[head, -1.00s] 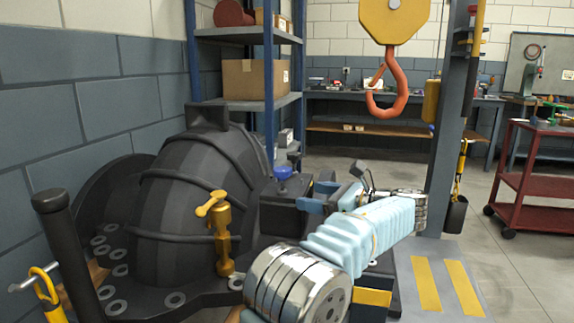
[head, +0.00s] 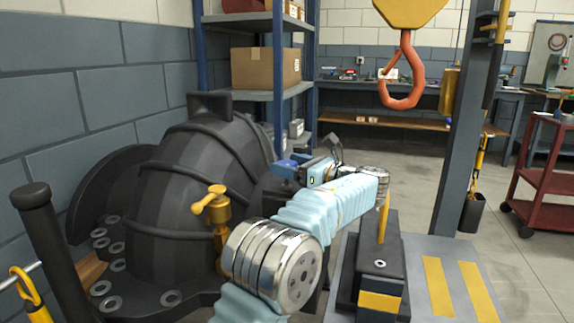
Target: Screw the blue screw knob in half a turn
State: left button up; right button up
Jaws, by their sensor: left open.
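The blue screw knob (head: 284,168) sits at the right side of the dark grey split casing (head: 190,165), partly hidden by my gripper and arm. My left arm comes up from the bottom in a pale blue sleeve. Its gripper (head: 303,168) points back left towards the casing, with the fingers right beside the knob. The jaws are open; I cannot tell whether they are around the knob or only near it. My right gripper is not in view.
A brass valve (head: 213,210) stands on the casing's front. A black block (head: 378,268) with a yellow stripe and a yellow rod stands at the right. An orange crane hook (head: 403,75) hangs above. A grey post (head: 462,130) rises behind. Open floor lies at the right.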

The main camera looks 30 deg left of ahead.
pick_arm(q)
jog(key=shift+a, duration=0.65)
jog(key=c, duration=0.9)
jog(key=shift+c, duration=0.2)
jog(key=shift+t, duration=0.4)
